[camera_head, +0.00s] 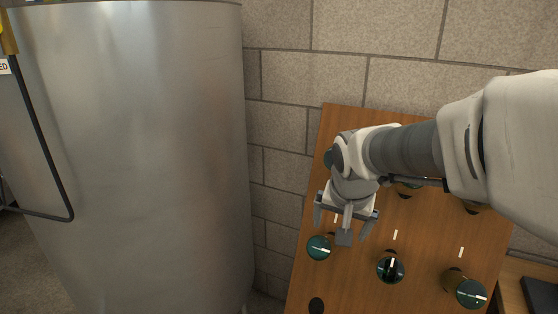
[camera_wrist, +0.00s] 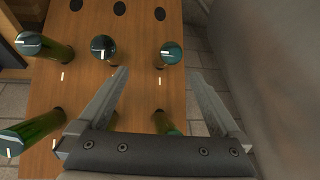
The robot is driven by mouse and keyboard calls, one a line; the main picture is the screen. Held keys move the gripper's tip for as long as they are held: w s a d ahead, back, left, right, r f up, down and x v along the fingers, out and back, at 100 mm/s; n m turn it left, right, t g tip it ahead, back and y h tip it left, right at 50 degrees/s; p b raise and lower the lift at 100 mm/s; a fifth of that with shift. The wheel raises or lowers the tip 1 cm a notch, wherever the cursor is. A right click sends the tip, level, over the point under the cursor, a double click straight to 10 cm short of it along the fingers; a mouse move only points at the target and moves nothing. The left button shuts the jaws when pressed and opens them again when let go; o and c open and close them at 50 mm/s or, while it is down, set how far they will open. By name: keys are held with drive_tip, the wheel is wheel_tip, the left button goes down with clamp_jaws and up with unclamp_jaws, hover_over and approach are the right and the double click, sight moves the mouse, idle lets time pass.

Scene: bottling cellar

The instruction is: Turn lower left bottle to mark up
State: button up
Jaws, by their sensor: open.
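The lower left bottle (camera_head: 319,248) sticks out of the wooden board, its dark green end facing me. A white mark on that end runs roughly sideways, toward the right in the head view. In the wrist view, turned about half round, this bottle (camera_wrist: 172,50) is at the right of its row, its mark toward the left. My gripper (camera_head: 342,226) is open and empty, just above the bottle in the head view. In the wrist view the fingers (camera_wrist: 160,72) stand apart, the bottle end beyond them; I see no contact.
The wooden board (camera_head: 425,288) leans by a block wall and holds several more bottles, including lower middle (camera_head: 391,269) and lower right (camera_head: 471,293). White ticks sit on the board above the lower bottles. An empty hole (camera_head: 316,305) is below. A large steel tank (camera_head: 130,150) stands left.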

sight(320, 244)
drive_tip(key=w+a+f+m+p, duration=0.1)
drive_tip(key=w+f+m, duration=0.2)
drive_tip(key=w+f, duration=0.55)
drive_tip(key=x, duration=0.5)
drive_tip(key=w+x, duration=0.1)
drive_tip(key=x, duration=1)
drive_tip(key=shift+w+d+r, duration=0.2)
drive_tip(key=shift+w+r, duration=0.05)
drive_tip(key=shift+w, duration=0.05)
drive_tip(key=shift+c, duration=0.2)
drive_tip(key=c, duration=1)
